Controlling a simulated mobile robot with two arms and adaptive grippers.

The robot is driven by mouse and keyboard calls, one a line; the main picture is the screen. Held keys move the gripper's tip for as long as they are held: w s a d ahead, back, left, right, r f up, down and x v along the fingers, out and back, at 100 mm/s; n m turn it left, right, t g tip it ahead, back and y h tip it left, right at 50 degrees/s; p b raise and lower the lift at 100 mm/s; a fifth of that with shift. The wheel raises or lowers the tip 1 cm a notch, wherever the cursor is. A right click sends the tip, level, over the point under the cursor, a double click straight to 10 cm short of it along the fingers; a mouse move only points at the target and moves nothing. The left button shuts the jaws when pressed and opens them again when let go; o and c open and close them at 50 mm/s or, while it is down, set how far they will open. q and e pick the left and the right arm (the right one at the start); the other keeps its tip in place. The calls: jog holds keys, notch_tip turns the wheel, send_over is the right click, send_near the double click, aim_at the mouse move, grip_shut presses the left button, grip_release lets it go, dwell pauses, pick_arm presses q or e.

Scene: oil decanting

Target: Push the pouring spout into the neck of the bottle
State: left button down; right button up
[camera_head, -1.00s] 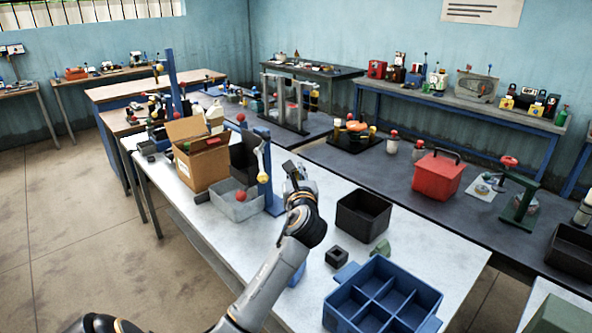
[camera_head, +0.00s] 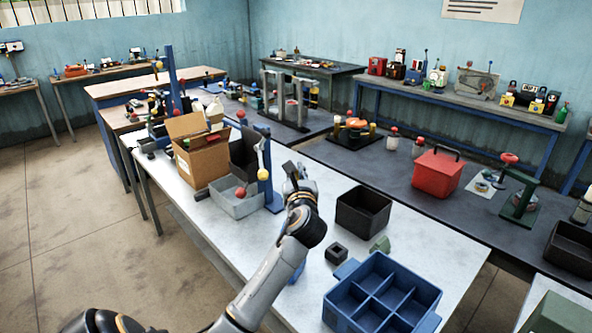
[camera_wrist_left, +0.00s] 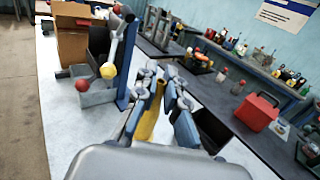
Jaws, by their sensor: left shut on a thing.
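My left gripper (camera_head: 292,175) is over the pale worktable, to the right of the blue post stand. In the left wrist view its fingers (camera_wrist_left: 157,95) are closed around a narrow yellow thing (camera_wrist_left: 148,118). Most of that thing is hidden by the fingers and the gripper body, so I cannot tell whether it is the spout or part of the bottle. I cannot make out a spout seated in a bottle neck. My right gripper is not in view.
The blue post stand (camera_head: 265,172), grey bin (camera_head: 236,207) and cardboard box (camera_head: 203,160) stand left of the gripper. A black bin (camera_head: 363,214), small black block (camera_head: 336,253), green piece (camera_head: 380,244) and blue divided tray (camera_head: 382,297) lie to the right.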

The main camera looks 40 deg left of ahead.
pick_arm(q)
jog(key=shift+f+b, duration=0.4)
jog(key=shift+f, duration=1.05)
jog(key=c, duration=1.4)
grip_release()
jog(key=shift+o, duration=0.2)
jog(key=v, duration=1.2)
jog(key=shift+f, duration=0.1)
